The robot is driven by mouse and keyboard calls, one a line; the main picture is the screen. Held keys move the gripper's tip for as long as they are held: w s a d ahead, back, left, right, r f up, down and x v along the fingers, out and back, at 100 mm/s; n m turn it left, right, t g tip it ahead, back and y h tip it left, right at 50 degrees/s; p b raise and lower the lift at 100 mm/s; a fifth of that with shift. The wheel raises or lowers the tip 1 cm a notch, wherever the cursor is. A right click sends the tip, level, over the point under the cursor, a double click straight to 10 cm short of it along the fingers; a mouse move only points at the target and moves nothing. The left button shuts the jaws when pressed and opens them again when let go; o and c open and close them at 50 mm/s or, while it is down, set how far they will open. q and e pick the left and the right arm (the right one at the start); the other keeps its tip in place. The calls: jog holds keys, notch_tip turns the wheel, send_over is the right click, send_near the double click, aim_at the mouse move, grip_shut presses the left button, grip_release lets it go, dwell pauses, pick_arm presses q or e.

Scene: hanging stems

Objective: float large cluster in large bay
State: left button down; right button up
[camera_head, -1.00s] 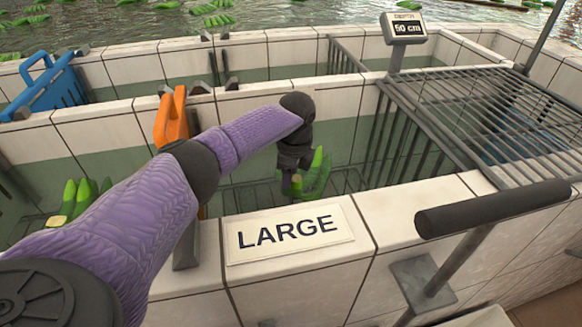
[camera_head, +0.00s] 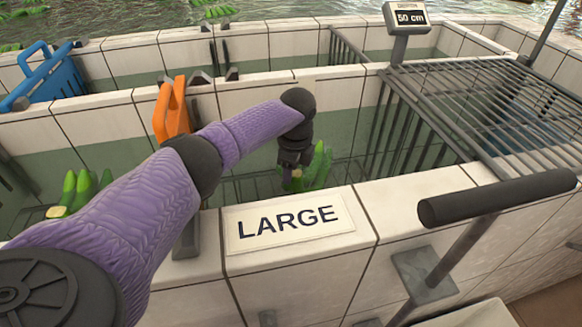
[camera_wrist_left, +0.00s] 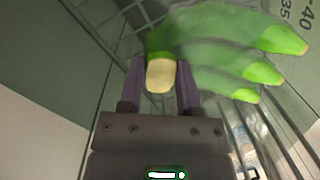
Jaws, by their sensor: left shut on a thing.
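My left gripper (camera_head: 292,176) reaches down into the tiled bay behind the LARGE sign (camera_head: 288,221). It is shut on a green cluster (camera_head: 318,168), which also shows in the left wrist view (camera_wrist_left: 225,45). There the pale cut stem end (camera_wrist_left: 160,76) sits between the two fingers, and the green fingers of the cluster spread to the right. The cluster is low inside the bay, above a wire rack (camera_head: 250,185). I cannot tell whether it touches the rack. My right gripper is not in view.
Another green cluster (camera_head: 78,190) lies in the bay to the left. A metal grate (camera_head: 480,100) covers the right side. A depth display (camera_head: 408,18) reads 50 cm. A dark handle bar (camera_head: 495,198) is at front right.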

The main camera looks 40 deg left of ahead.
pick_arm(q)
jog(key=shift+f, duration=0.2)
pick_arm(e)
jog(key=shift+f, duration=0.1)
pick_arm(q)
jog(key=shift+f, duration=0.45)
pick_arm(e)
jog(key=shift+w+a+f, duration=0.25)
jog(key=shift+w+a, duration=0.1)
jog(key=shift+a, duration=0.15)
pick_arm(q)
jog(key=shift+b, duration=0.3)
jog(key=shift+f, duration=0.1)
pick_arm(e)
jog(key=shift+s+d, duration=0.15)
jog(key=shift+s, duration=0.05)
